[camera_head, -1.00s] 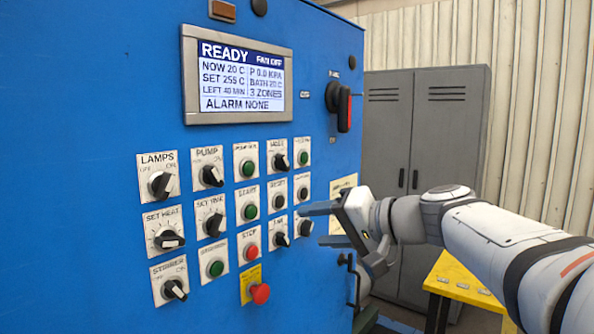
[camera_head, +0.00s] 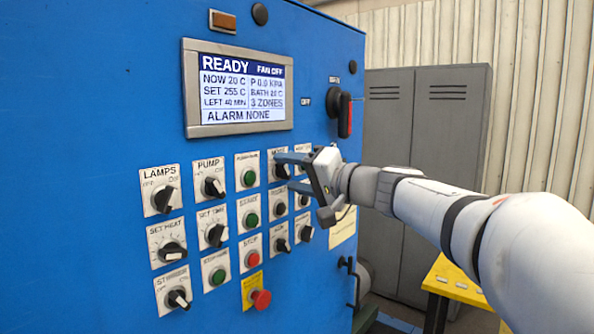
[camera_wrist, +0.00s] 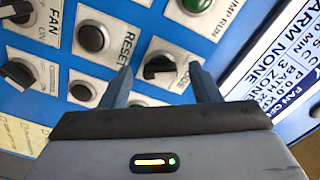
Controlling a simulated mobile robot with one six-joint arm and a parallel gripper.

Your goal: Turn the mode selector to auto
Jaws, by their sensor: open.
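The mode selector (camera_head: 282,167) is a black knob on a white plate in the top button row of the blue panel, partly hidden by my fingers in the head view. In the wrist view the mode selector (camera_wrist: 160,68) shows between and just beyond my fingertips, its label partly cut by a finger. My gripper (camera_head: 287,172) is open, with its two blue-grey fingers pointing at the panel around the knob. In the wrist view my gripper (camera_wrist: 163,80) has one finger on each side of the knob. I cannot tell whether they touch it. The knob's auto mark is not readable.
Other knobs and buttons crowd close, including the reset button (camera_wrist: 93,38), the fan knob (camera_wrist: 20,72) and a red emergency button (camera_head: 261,299). A red-handled switch (camera_head: 344,114) and the screen (camera_head: 240,90) are above. Grey lockers (camera_head: 425,150) stand behind; a yellow table (camera_head: 455,280) is lower right.

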